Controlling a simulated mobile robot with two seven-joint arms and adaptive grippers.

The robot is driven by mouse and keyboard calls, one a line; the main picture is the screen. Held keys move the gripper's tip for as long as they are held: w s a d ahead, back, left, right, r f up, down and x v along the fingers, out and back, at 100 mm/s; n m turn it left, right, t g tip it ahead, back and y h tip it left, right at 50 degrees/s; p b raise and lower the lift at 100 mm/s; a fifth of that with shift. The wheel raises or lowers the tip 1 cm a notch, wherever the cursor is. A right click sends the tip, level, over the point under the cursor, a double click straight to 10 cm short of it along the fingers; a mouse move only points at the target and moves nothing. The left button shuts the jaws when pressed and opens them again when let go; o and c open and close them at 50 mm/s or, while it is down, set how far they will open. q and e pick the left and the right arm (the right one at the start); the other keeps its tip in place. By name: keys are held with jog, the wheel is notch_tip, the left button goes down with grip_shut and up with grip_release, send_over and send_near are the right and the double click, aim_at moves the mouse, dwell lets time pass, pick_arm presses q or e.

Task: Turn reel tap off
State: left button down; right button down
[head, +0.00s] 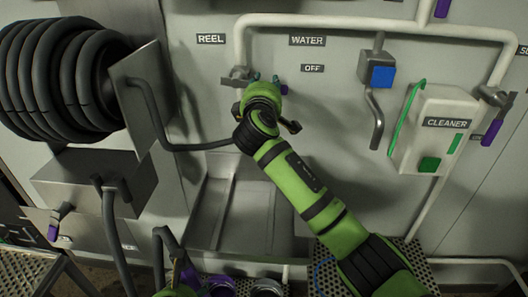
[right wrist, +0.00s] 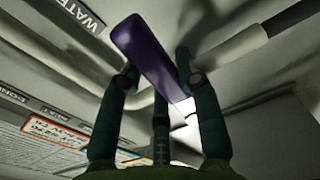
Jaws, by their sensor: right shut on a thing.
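The reel tap is on the white pipe below the REEL label (head: 210,38). Its metal body (head: 240,74) shows just left of my right gripper (head: 266,82). In the right wrist view, the tap's long purple handle (right wrist: 143,45) runs between the fingers of my right gripper (right wrist: 158,66), which is shut on it.
A hose reel (head: 62,80) is at the left; its dark hose (head: 190,146) runs behind my right wrist. Right of it are a blue-fronted dispenser (head: 382,76), a CLEANER box (head: 433,135) and another purple-handled tap (head: 491,130). A metal sink (head: 235,222) lies below.

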jog(key=shift+r+n, duration=0.5)
jog(key=shift+n, duration=0.2)
jog(key=c, duration=0.8)
grip_release()
jog(key=shift+c, duration=0.2)
jog(key=shift+s, duration=0.1)
jog(key=s, duration=1.1)
jog(key=shift+s, duration=0.4)
